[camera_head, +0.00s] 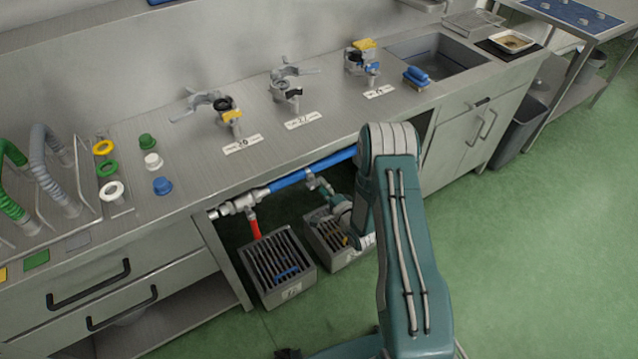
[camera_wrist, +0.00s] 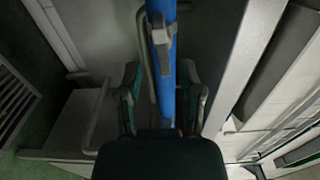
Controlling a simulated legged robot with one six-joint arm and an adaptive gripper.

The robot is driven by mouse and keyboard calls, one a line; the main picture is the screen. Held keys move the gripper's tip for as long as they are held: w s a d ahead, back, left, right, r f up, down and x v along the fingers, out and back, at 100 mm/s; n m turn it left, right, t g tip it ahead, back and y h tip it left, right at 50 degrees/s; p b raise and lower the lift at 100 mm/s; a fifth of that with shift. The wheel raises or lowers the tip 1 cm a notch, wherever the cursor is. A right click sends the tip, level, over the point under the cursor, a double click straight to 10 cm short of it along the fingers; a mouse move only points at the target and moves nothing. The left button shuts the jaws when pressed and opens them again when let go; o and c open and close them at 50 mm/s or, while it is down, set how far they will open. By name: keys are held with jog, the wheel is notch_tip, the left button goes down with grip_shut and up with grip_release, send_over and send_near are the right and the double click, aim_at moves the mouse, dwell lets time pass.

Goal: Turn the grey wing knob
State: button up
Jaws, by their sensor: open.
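A grey knob (camera_wrist: 161,42) with a flat handle sits on the blue pipe (camera_wrist: 167,90) in the wrist view. In the head view a small grey fitting (camera_head: 318,182), probably the same knob, shows on the blue pipe (camera_head: 292,179) under the counter. My gripper (camera_wrist: 163,78) is open, with one finger on each side of the pipe in the wrist view. The knob appears just beyond the fingertips, and I see no contact. In the head view my gripper (camera_head: 338,202) is low under the counter edge, partly hidden by my arm.
A red-handled valve (camera_head: 254,224) is on the pipe to the left. Two slatted grey crates (camera_head: 262,294) (camera_head: 352,262) stand below. The steel counter (camera_head: 190,148) overhangs the pipe and carries several fittings. Green floor (camera_head: 540,250) is open at the right.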

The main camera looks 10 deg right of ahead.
jog(key=v, duration=0.9)
